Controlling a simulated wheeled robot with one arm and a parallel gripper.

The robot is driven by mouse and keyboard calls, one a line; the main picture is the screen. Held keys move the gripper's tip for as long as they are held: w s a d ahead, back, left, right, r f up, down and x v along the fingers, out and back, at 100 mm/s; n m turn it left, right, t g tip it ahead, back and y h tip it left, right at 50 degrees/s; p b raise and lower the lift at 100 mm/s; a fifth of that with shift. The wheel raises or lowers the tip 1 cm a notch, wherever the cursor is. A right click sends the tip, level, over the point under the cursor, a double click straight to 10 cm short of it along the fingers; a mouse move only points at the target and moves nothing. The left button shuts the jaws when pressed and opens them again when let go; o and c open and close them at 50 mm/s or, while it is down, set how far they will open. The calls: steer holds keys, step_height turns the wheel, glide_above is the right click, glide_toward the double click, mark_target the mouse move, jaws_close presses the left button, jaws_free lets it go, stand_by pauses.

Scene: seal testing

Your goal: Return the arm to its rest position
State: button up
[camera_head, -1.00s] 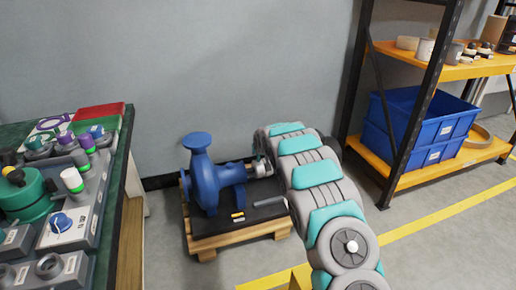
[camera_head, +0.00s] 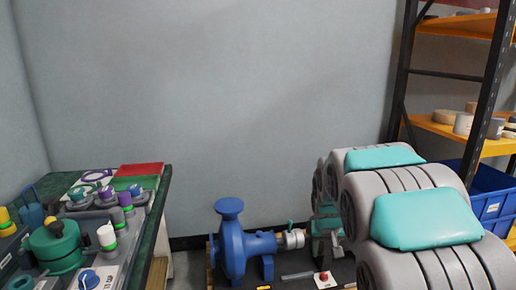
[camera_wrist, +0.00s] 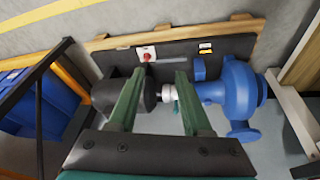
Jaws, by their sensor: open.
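My gripper (camera_wrist: 160,76) is open in the wrist view, with its two green fingers apart and nothing held between them. Beyond the fingers lies the blue pump (camera_wrist: 226,95) with its silver coupling (camera_wrist: 168,93) and a dark motor (camera_wrist: 112,92). I cannot tell the exact gap between fingers and coupling. In the head view my arm (camera_head: 410,215), grey with teal covers, is folded large at the right. It hides the motor side of the pump unit. The blue pump (camera_head: 233,245) stands left of it.
A green-topped bench (camera_head: 158,195) with fittings and a red book (camera_head: 140,169) stands at the left. A shelf rack (camera_head: 490,90) with blue bins (camera_head: 492,195) stands at the right, close behind my arm. The wall area above the pump is clear.

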steer(key=s+a+r+g, duration=0.1)
steer(key=s+a+g, duration=0.1)
steer(key=s, duration=1.8)
steer(key=s+a+g+y, duration=0.1)
steer(key=s+g, duration=0.2)
steer(key=s, duration=1.6)
steer(key=shift+s+a+r+n, duration=0.35)
steer(key=shift+s+n, duration=0.05)
